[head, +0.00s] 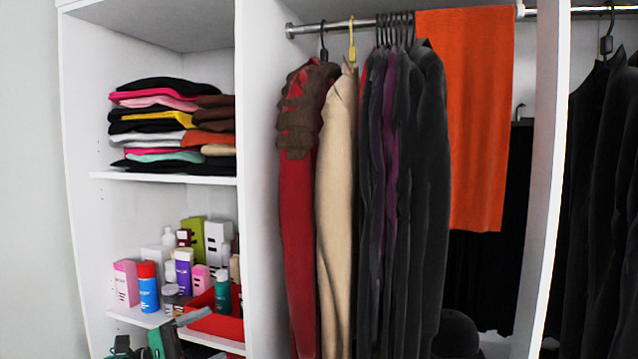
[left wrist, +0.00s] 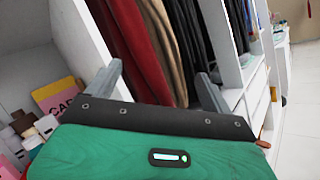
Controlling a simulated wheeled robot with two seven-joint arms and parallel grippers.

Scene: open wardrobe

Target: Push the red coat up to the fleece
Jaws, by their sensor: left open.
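The red coat (head: 298,215), with a brown piece over its shoulders, hangs on a dark hanger at the left end of the rail. To its right hangs a beige garment (head: 336,180) on a yellow hanger, which I take for the fleece. Their hooks are apart on the rail; their bodies hang close together. In the left wrist view the red coat (left wrist: 130,45) and beige garment (left wrist: 165,50) show beyond the fingers. My left gripper (left wrist: 160,85) is open and empty, low at the shelves, left of the coat (head: 182,330). My right gripper is not in view.
Dark garments (head: 400,200) and an orange cloth (head: 480,110) hang farther right. A white upright panel (head: 262,200) divides the coats from shelves with folded clothes (head: 170,120) and several bottles and boxes (head: 148,285). A red tray (head: 215,325) is close to my left gripper.

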